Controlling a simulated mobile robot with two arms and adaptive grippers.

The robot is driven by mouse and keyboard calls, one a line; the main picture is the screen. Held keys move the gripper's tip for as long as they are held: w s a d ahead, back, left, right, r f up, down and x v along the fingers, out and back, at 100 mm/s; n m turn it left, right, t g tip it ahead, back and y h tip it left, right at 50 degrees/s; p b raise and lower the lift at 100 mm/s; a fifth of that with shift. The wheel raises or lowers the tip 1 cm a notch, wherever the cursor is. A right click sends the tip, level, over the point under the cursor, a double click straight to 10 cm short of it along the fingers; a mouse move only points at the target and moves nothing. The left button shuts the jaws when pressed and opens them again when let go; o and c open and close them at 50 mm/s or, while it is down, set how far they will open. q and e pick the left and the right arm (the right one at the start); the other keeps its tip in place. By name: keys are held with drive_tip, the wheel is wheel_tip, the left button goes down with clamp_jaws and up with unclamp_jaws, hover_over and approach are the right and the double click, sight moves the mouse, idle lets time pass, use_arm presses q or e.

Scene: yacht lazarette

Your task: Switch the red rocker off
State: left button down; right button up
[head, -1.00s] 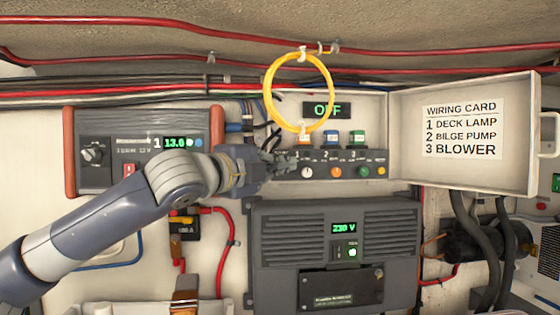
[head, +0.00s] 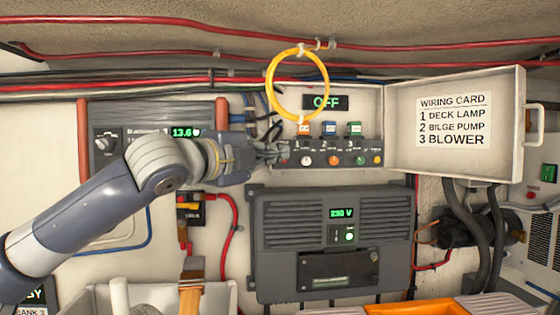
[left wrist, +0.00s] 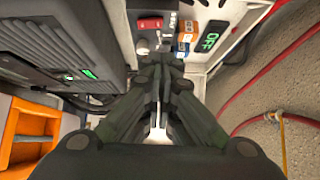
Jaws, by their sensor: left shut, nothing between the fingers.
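My left gripper (head: 280,154) is at the left end of a dark switch panel (head: 345,146) in the head view. Its fingers are shut and empty, and they cover that end of the panel. In the left wrist view the closed fingertips (left wrist: 160,62) point toward a red rocker-like piece (left wrist: 150,24) near a pale knob (left wrist: 141,47). I cannot tell whether the fingers touch it or which way it is set. The panel carries orange (head: 303,129), blue (head: 330,129) and green (head: 355,129) tags. A display (head: 324,102) above it reads OFF. My right gripper is not in view.
An open lid with a wiring card (head: 455,120) is on the right. A dark unit reading 230 V (head: 330,275) sits below. My arm partly covers a unit reading 13.6 (head: 183,132).

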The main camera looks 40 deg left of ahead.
use_arm(q)
drive_tip(key=s+d+r+b, duration=0.1)
drive_tip(key=s+b, duration=0.1)
drive_tip(key=s, duration=0.5)
drive_tip(key=shift+d+b, duration=0.15)
drive_tip(key=shift+b, duration=0.2)
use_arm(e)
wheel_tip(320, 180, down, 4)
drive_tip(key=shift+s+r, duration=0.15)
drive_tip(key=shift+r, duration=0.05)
use_arm(q)
drive_tip(key=shift+s, duration=0.1)
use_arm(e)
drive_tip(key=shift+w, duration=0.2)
